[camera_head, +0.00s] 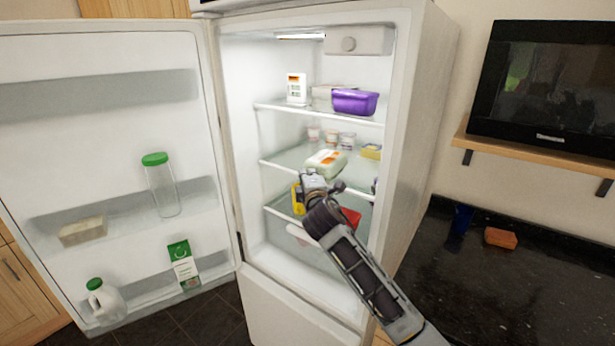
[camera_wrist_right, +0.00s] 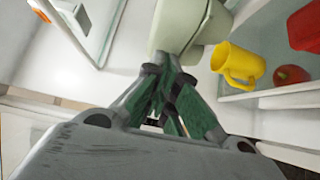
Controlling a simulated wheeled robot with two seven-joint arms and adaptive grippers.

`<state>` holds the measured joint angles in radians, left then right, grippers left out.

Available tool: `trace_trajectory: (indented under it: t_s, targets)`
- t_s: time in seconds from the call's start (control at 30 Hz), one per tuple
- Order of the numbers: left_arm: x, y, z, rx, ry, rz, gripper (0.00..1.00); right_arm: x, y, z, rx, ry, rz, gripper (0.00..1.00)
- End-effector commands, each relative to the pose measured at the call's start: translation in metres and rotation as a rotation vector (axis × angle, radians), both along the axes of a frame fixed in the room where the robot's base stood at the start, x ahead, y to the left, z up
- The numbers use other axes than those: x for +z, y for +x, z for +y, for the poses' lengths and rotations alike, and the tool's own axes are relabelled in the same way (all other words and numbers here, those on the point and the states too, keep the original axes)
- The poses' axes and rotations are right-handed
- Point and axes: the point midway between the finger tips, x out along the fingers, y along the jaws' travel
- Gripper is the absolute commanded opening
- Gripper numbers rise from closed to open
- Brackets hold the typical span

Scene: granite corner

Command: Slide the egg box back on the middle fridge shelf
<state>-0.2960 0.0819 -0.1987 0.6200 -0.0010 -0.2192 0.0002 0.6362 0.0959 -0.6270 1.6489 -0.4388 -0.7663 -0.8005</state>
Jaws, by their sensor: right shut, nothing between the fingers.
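The egg box (camera_head: 326,162), pale green-white with an orange label, rests on the middle fridge shelf (camera_head: 283,160) near its front edge. My right gripper (camera_head: 313,180) is shut and empty, just in front of and below the box in the head view. In the right wrist view the box (camera_wrist_right: 180,25) lies right beyond my right fingertips (camera_wrist_right: 172,72). I cannot tell whether they touch it. The box's underside and part of its front are hidden by the gripper in the head view. My left gripper is not in view.
Small pots (camera_head: 347,140) and a yellow pack (camera_head: 371,152) stand farther back on the middle shelf. A purple tub (camera_head: 355,101) is above. A yellow mug (camera_wrist_right: 237,63) and a red apple (camera_wrist_right: 291,75) are on the shelf below. The fridge door (camera_head: 110,130) is open at left.

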Motion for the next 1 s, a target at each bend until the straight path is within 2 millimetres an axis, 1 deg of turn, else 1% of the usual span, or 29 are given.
trace_trajectory:
  t_s: [0.17, 0.37, 0.6, 0.8, 1.0]
  targets:
    - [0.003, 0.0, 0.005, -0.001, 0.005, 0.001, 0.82, 0.0, 0.007, -0.005, -0.001, -0.001, 0.001, 0.0]
    - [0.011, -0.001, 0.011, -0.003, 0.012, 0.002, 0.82, 0.002, 0.028, -0.02, -0.002, -0.002, 0.0, 0.0]
    - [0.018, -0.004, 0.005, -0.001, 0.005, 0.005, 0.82, 0.002, 0.053, -0.038, -0.001, 0.0, 0.0, 0.0]
    - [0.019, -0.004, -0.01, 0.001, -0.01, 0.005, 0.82, 0.0, 0.06, -0.043, 0.0, 0.0, 0.0, 0.0]
    - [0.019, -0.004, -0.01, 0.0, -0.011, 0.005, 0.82, 0.0, 0.06, -0.044, 0.0, 0.0, 0.0, 0.0]
